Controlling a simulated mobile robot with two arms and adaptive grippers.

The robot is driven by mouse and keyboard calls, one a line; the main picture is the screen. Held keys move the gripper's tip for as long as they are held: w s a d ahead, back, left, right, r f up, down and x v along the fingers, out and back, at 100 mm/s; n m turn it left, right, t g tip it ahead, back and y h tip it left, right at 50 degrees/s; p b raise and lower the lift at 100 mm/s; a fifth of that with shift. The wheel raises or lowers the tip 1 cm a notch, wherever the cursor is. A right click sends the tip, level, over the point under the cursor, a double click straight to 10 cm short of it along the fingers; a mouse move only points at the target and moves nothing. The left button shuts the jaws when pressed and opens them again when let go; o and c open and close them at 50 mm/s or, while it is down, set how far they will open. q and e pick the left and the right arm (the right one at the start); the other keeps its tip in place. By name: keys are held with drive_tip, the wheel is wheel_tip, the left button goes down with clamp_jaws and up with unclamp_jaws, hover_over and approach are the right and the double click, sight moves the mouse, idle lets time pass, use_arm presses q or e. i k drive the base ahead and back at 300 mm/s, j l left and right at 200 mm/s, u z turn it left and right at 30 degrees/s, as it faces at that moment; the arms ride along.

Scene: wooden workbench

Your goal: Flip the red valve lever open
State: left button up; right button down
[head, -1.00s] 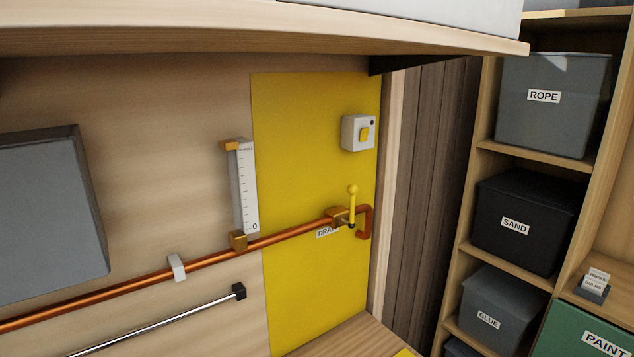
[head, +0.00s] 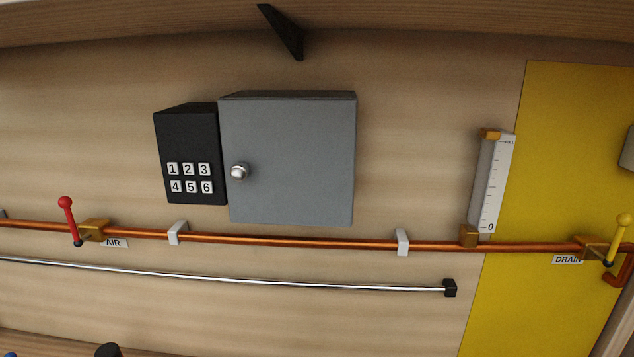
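The red valve lever (head: 69,216) is at the left of the head view, on a brass valve body (head: 94,230) on the copper pipe. It has a round red knob on top and stands nearly upright, tilted a little to the left, across the pipe. A label reading AIR (head: 115,243) is just below and right of it. Neither of my grippers is in view.
A grey cabinet (head: 290,160) and a black keypad (head: 188,155) are on the wall above the copper pipe (head: 300,241). A chrome rail (head: 250,283) runs below it. A yellow DRAIN lever (head: 617,240) and a gauge (head: 491,185) are at right. A shelf overhangs the top.

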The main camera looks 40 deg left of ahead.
sight(65, 202)
drive_tip(key=u, duration=2.55)
drive_tip(key=k+l+u, duration=0.15)
drive_tip(key=u, duration=0.2)
drive_tip(key=k+u, duration=0.45)
drive_tip(key=u, duration=0.2)
